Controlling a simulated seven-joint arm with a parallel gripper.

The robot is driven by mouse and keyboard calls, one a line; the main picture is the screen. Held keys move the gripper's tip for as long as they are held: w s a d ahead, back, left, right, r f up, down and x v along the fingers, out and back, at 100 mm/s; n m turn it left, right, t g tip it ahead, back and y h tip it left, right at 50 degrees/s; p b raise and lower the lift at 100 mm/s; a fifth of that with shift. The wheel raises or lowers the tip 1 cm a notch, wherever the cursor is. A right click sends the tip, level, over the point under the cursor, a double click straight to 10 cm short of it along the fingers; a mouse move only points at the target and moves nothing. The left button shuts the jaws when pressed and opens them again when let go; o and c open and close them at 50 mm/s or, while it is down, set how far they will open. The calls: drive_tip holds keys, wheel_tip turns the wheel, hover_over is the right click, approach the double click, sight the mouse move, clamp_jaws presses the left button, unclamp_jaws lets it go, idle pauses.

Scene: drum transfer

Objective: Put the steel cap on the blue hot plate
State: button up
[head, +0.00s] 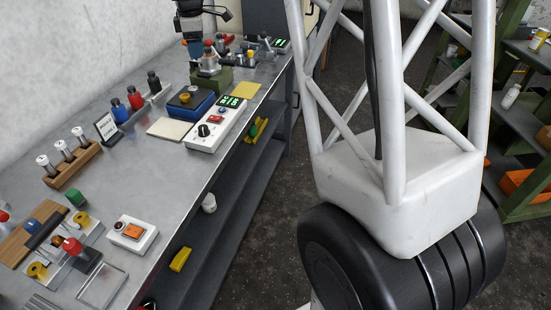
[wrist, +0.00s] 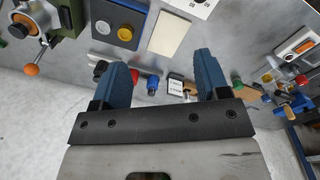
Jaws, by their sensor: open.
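The blue hot plate (head: 193,106) sits on the bench as a low blue box, with a yellow round piece (head: 185,98) on its dark top. In the wrist view the hot plate (wrist: 108,20) is near the top, beyond the left finger. My gripper (head: 193,48) is above the far part of the bench, apart from the hot plate. In the wrist view my gripper (wrist: 162,62) has its blue fingers spread, nothing between them.
Close by the hot plate are a cream pad (head: 168,130), a white control box (head: 217,124) and a green vise (head: 210,78). Red, blue and black bottles (head: 135,98) and a small sign (head: 106,127) stand behind. Bare bench lies between the rack and the pad.

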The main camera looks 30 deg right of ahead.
drive_tip(key=s+d+r+m+t, duration=0.15)
drive_tip(key=s+m, duration=0.25)
drive_tip(key=s, duration=0.9)
drive_tip(key=s+r+m+g, duration=0.15)
drive_tip(key=s+m, duration=0.25)
drive_tip(key=s, duration=0.9)
drive_tip(key=s+f+m+t, duration=0.1)
drive_tip(key=s+f+m, duration=0.2)
drive_tip(key=s, duration=0.8)
drive_tip(key=s+f+m, duration=0.3)
drive_tip(key=s+m, duration=0.1)
drive_tip(key=s, duration=0.8)
drive_tip(key=shift+f+t, duration=0.4)
drive_tip(key=shift+s+d, duration=0.1)
